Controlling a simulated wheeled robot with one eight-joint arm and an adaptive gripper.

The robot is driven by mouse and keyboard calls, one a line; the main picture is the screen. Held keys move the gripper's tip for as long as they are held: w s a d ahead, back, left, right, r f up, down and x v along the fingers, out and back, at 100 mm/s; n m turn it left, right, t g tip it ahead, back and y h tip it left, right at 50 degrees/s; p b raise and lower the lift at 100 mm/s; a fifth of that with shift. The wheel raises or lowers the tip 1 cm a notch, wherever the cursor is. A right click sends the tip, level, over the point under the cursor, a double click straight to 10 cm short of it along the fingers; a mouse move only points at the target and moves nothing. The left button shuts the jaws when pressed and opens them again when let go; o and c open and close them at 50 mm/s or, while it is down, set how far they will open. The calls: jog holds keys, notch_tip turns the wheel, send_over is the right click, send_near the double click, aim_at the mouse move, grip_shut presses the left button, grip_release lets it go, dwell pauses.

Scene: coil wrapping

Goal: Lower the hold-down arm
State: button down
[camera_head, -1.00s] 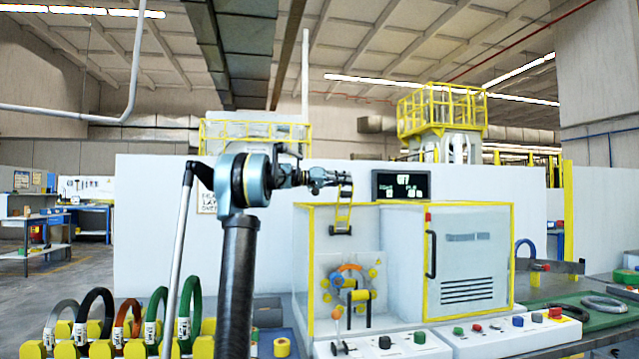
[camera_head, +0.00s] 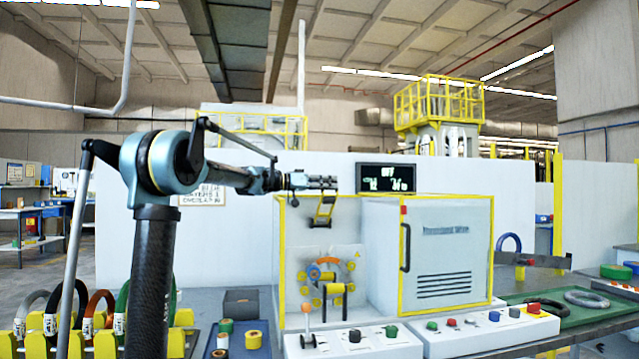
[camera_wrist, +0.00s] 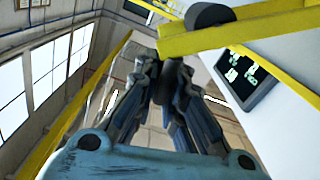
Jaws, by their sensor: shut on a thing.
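The hold-down arm (camera_head: 325,206) is a yellow bar with a black roller at its lower end. In the head view it hangs at the upper front of the white wrapping machine, above the coil ring (camera_head: 325,273) and its yellow rollers. My gripper (camera_head: 328,183) is at the arm's upper end. In the wrist view a yellow bar of the arm (camera_wrist: 240,32) crosses the top right, close by the fingers. The fingers of my gripper (camera_wrist: 172,75) are closed in around a dark part, which they mostly hide. The coil ring stands well below, apart from the black roller.
A display (camera_head: 386,178) sits behind the gripper. The white cabinet (camera_head: 445,250) with yellow edges stands to the right. A control panel (camera_head: 355,343) with buttons and a lever is in front. Several coils stand on a yellow rack (camera_head: 95,345) at lower left.

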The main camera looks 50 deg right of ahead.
jog(key=shift+s+a+f, duration=0.15)
jog(key=shift+s+f, duration=0.1)
dwell(0.3)
jog(key=c, duration=1.7)
grip_release()
jog(key=shift+r, duration=0.15)
notch_tip(320, 180, up, 10)
jog(key=shift+f, duration=0.15)
